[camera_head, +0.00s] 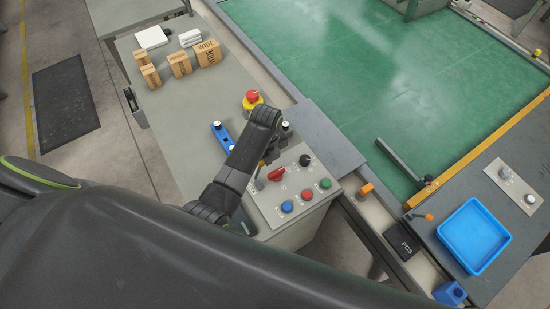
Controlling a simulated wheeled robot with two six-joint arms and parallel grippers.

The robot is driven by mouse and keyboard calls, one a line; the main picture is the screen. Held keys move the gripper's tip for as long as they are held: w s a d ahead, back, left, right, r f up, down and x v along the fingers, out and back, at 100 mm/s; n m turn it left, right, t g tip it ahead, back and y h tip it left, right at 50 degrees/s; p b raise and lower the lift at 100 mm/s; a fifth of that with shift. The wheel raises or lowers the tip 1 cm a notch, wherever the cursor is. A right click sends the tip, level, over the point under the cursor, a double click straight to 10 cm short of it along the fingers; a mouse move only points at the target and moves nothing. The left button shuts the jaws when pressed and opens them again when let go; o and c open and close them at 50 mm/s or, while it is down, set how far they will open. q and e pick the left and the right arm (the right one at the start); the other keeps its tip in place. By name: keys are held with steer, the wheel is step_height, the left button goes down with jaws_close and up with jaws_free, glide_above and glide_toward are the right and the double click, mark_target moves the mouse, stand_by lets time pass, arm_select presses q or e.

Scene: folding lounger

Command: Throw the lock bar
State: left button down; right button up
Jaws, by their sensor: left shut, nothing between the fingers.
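A dark bar (398,161) lies at the right edge of the green surface, with its lower end near a yellow strip. I cannot tell for sure whether it is the lock bar. A short orange handle (366,189) stands on the rail right of the control panel, and another small orange-tipped lever (427,217) is near the blue tray. My left gripper (266,165) is shut and empty over the upper part of the control panel (264,207), apart from the bar and both orange parts. My arm partly hides the panel. My right gripper is not in view.
The panel carries a red switch (276,174), a blue button (287,206) and other buttons. A red emergency stop (252,97) and blue part (222,136) are nearby. A blue tray (474,236) lies right.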

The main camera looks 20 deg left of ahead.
mark_target(259, 170)
arm_select(q)
steer(key=shift+s+a+f, duration=0.2)
steer(key=shift+s+f, duration=0.15)
steer(key=shift+s, duration=0.05)
steer(key=shift+s+a+r+p, duration=0.25)
steer(key=shift+s+a+p, duration=0.25)
steer(key=shift+s+a, duration=0.4)
steer(key=shift+w+d+r, duration=0.1)
steer(key=shift+w, duration=0.05)
steer(key=shift+w+r, duration=0.1)
steer(key=shift+r, duration=0.25)
steer(key=shift+w+d+r, duration=0.1)
steer(key=shift+d+r, duration=0.05)
steer(key=shift+r, duration=0.4)
steer(key=shift+d+r, duration=0.1)
steer(key=shift+r, duration=0.45)
steer(key=shift+w+d+r, duration=0.1)
steer(key=shift+w+r, duration=0.05)
steer(key=shift+r, duration=0.5)
steer(key=shift+w+r, duration=0.1)
steer(key=shift+r, duration=0.55)
steer(key=shift+w+d+r, duration=0.1)
steer(key=shift+r, duration=1.2)
